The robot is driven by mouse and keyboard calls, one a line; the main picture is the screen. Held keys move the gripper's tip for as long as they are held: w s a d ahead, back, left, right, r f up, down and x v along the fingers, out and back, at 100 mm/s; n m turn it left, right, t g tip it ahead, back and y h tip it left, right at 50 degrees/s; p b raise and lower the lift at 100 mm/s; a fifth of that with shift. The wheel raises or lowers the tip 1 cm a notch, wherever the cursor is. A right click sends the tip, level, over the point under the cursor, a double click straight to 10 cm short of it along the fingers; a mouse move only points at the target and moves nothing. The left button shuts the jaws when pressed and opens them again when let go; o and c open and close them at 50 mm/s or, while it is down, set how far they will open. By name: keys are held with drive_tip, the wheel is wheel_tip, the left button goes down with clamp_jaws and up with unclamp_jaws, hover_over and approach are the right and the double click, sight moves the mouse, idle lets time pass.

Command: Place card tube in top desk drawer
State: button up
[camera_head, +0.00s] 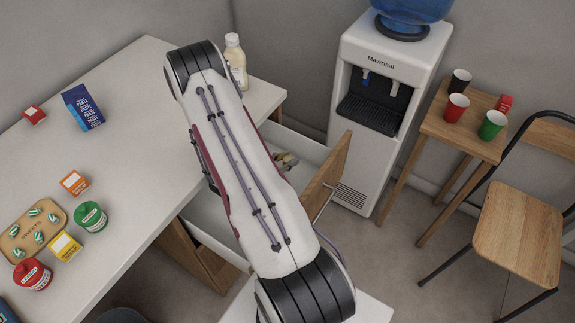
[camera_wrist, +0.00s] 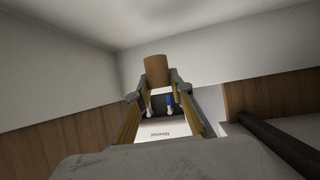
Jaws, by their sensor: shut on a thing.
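The card tube (camera_wrist: 156,70) is a plain brown cylinder between the fingertips of my gripper (camera_wrist: 157,84) in the wrist view. My gripper is shut on it. The top desk drawer (camera_head: 308,147) is pulled open at the desk's right side, with a white inside and a wooden front (camera_head: 328,175). My arm crosses over it and hides part of its inside. I cannot tell how high the tube is relative to the drawer.
A bottle (camera_head: 235,62) stands on the desk's far right corner, close to my arm. Boxes, tubs and a tray (camera_head: 17,215) are on the desk's left. A water dispenser (camera_head: 385,110) stands behind the drawer.

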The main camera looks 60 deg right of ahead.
drive_tip(key=shift+f, duration=1.65)
drive_tip(key=shift+f, duration=0.6)
drive_tip(key=o, duration=0.7)
drive_tip(key=shift+r, duration=0.15)
drive_tip(key=shift+a+r, duration=0.15)
drive_tip(key=shift+r, duration=0.4)
drive_tip(key=shift+w+a+r, duration=0.1)
drive_tip(key=shift+a+r, duration=0.6)
drive_tip(key=shift+r, duration=0.85)
drive_tip(key=shift+w+a+r, duration=0.1)
drive_tip(key=shift+a+r, duration=0.55)
drive_tip(key=shift+r, duration=0.85)
drive_tip(key=shift+w+a+r, duration=0.1)
drive_tip(key=shift+a+r, duration=0.6)
drive_tip(key=shift+r, duration=0.85)
